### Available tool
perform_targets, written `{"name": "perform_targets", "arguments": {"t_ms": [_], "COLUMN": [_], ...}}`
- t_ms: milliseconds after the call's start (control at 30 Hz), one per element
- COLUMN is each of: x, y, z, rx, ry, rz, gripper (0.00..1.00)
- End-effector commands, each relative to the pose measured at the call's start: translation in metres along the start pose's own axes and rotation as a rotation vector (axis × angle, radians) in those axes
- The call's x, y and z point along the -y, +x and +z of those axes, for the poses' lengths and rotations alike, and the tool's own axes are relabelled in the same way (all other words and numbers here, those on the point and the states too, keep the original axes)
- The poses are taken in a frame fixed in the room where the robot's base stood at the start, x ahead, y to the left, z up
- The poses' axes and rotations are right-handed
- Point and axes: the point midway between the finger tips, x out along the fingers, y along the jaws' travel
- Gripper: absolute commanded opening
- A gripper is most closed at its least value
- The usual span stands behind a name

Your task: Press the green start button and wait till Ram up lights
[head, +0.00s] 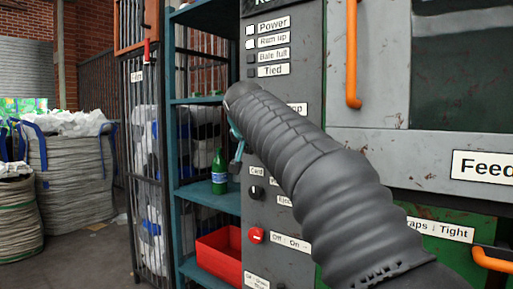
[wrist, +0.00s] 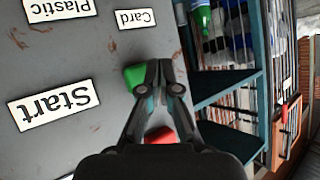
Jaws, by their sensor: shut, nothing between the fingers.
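The control panel (head: 263,120) is a grey machine front with labelled lights. The Power light (head: 250,30) and the Ram up light (head: 250,44) both look white and lit, while the Bale full light (head: 250,58) and the Tied light (head: 250,72) are dark. In the wrist view the green start button (wrist: 133,77) shows beside the Start label (wrist: 54,104), partly covered by my fingers. My gripper (wrist: 160,66) is shut and empty, its tips at the button's edge; I cannot tell whether they touch it. My arm hides the button in the head view.
A teal shelf (head: 207,196) with a green bottle (head: 219,172) and a red bin (head: 221,254) stands left of the panel. A red knob (head: 256,236) sits lower on the panel. Orange handles (head: 352,55) stick out at right. Large sacks (head: 72,178) stand at far left.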

Motion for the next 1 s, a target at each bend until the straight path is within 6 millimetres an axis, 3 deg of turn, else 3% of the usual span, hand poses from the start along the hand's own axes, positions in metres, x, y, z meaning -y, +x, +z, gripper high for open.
{"name": "perform_targets", "arguments": {"t_ms": [1000], "x": [-0.0051], "y": [0.0071], "z": [-0.0054], "rx": [0.0], "ry": [0.0], "rz": [0.0], "gripper": [0.0]}}
